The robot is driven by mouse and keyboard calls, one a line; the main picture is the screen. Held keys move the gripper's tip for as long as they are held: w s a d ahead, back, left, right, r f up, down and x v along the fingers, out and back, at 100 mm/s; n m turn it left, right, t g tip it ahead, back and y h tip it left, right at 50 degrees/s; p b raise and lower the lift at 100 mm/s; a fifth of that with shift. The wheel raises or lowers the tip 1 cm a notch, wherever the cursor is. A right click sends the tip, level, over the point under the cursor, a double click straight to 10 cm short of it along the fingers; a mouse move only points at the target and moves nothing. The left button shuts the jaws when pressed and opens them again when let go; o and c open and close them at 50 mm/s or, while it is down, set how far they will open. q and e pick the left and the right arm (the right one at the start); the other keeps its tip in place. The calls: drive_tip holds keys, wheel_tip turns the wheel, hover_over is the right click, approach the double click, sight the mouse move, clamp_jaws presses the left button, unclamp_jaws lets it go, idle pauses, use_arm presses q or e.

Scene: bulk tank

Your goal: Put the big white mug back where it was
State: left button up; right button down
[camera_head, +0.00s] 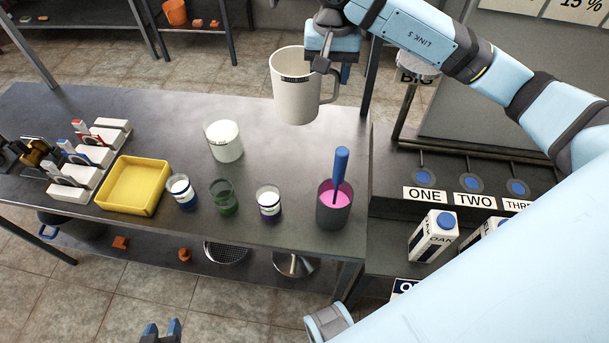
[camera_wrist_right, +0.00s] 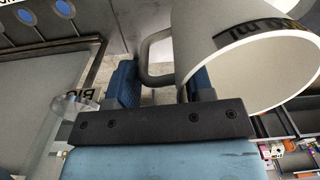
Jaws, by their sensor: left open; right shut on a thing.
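The big white mug (camera_head: 297,95), with a dark label near its rim, hangs in the air over the far right part of the table (camera_head: 270,185). My right gripper (camera_head: 322,62) is shut on it at its handle side. In the right wrist view the mug (camera_wrist_right: 235,50) fills the upper right and its handle loop (camera_wrist_right: 150,55) reaches between my fingers (camera_wrist_right: 160,85). I cannot tell exactly how much of the handle is pinched. A "BIG" label (camera_head: 413,78) sits at a post right of the mug. My left gripper (camera_head: 161,331) is open and empty at the bottom edge.
A white container (camera_head: 225,142), a yellow tray (camera_head: 133,185), several small jars (camera_head: 224,197) and a dark cup of pink liquid (camera_head: 333,208) with a blue handle stand on the table. The table's back right is clear.

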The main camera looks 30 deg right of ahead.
use_arm(q)
drive_tip(key=shift+d+f, duration=0.15)
drive_tip(key=shift+f, duration=0.7)
use_arm(e)
wheel_tip(320, 180, down, 20)
drive_tip(key=d+m, duration=0.1)
drive_tip(key=shift+d+f, duration=0.25)
drive_tip(key=shift+d, duration=0.05)
use_arm(q)
drive_tip(key=shift+f+b, duration=0.1)
drive_tip(key=shift+b, duration=0.3)
use_arm(e)
drive_tip(key=shift+w+f, duration=0.1)
drive_tip(key=shift+f, duration=0.15)
drive_tip(key=c, duration=0.5)
unclamp_jaws()
